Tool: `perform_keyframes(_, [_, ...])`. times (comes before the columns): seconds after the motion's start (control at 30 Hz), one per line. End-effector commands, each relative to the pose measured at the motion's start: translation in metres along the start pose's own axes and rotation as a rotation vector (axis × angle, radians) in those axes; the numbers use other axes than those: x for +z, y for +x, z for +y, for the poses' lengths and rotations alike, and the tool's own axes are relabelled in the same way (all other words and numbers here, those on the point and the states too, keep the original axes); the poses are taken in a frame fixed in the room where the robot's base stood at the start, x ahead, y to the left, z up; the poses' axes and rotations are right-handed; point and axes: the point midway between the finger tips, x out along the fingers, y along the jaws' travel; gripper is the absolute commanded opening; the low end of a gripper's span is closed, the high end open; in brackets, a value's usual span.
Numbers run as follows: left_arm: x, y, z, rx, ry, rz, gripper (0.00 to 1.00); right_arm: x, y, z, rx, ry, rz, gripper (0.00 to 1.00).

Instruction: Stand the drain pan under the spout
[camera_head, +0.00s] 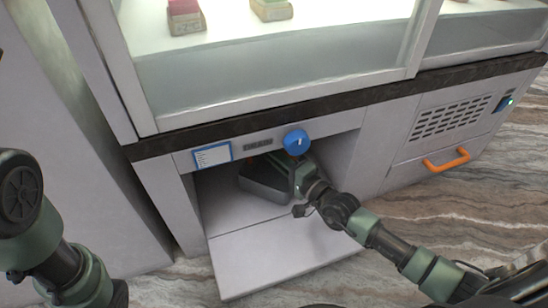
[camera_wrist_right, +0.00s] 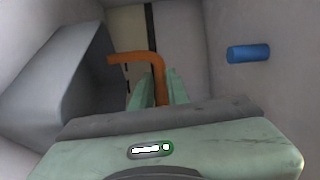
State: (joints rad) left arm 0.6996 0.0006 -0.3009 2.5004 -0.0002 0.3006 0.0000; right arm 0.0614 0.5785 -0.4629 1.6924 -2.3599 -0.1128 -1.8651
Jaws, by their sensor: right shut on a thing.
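The grey drain pan (camera_head: 262,186) sits inside the open bay under the counter, at its left and back. In the right wrist view the pan (camera_wrist_right: 55,85) is at the left, with an orange bent handle (camera_wrist_right: 135,57) reaching from it to between my fingers. My right gripper (camera_head: 301,172) is inside the bay mouth, shut on that handle, with its green fingers (camera_wrist_right: 165,88) on either side of it. A short blue cylinder (camera_wrist_right: 248,53) stands out at the right in the wrist view; I cannot tell whether it is the spout. My left gripper is not visible, only its arm.
A lowered white flap (camera_head: 270,262) lies in front of the bay. A blue round knob (camera_head: 296,141) and a label (camera_head: 212,155) are on the strip above. An orange door handle (camera_head: 447,160) sticks out at the right. Glass display cases stand above.

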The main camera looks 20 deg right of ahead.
Motion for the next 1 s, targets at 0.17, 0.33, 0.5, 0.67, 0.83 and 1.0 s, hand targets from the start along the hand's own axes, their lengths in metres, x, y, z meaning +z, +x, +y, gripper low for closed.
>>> perform_keyframes(0.17, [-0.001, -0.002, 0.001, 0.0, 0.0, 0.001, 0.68, 0.0, 0.0, 0.003, 0.0, 0.0, 0.0, 0.29])
perform_keyframes(0.33, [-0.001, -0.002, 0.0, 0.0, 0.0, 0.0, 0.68, 0.0, 0.0, 0.003, 0.0, 0.0, 0.0, 0.37])
perform_keyframes(0.5, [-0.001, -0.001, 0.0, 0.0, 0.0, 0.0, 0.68, 0.0, 0.0, 0.002, 0.0, 0.0, 0.0, 0.37])
perform_keyframes(0.67, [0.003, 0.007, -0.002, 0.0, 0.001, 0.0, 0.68, -0.001, -0.01, -0.001, 0.004, -0.001, 0.0, 0.37])
perform_keyframes(0.83, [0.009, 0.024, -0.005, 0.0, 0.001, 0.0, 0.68, -0.001, -0.044, -0.003, 0.008, -0.001, -0.001, 0.37])
perform_keyframes(1.0, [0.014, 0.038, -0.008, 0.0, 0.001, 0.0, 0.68, 0.0, -0.081, -0.003, 0.007, 0.0, -0.001, 0.37])
